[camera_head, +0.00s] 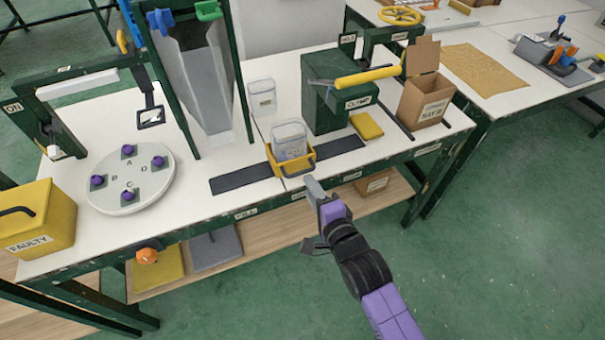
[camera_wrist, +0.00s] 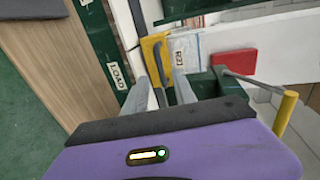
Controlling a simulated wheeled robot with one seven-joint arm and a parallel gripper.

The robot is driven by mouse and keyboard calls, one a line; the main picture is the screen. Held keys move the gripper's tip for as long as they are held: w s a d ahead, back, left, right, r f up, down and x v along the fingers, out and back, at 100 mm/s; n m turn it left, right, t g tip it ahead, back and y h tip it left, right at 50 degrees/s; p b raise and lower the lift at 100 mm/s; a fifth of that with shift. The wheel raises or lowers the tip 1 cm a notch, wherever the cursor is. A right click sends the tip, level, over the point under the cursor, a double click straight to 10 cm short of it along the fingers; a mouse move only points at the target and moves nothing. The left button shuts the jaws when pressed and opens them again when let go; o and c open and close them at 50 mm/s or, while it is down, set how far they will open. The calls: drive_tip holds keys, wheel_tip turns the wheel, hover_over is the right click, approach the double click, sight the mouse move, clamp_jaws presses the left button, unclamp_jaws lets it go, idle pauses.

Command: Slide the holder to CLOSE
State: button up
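The yellow holder (camera_head: 272,161) sits on a dark rail (camera_head: 238,178) along the table's front, with rail showing on both sides of it. A clear lidded container (camera_head: 290,141) stands in it. My gripper (camera_head: 310,183) is just in front of the holder at the table edge. In the wrist view the holder (camera_wrist: 154,46) and its dark handle (camera_wrist: 166,76) show between the two grey fingertips (camera_wrist: 166,73), which are apart. I cannot tell whether they touch the handle. A LOAD label (camera_wrist: 118,75) is on the edge there. The front-edge label right of the holder (camera_head: 351,176) is too small to read surely.
A green press with a yellow lever (camera_head: 368,77) and CLAMP label stands behind the right rail. Another clear container (camera_head: 262,97) stands behind the holder. A yellow block (camera_head: 367,126) and cardboard box (camera_head: 427,99) are farther right. The right part of the rail (camera_head: 338,148) is clear.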

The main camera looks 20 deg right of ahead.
sight(301, 172)
drive_tip(key=x, duration=0.7)
drive_tip(key=shift+w, duration=0.15)
clamp_jaws()
idle(1.2)
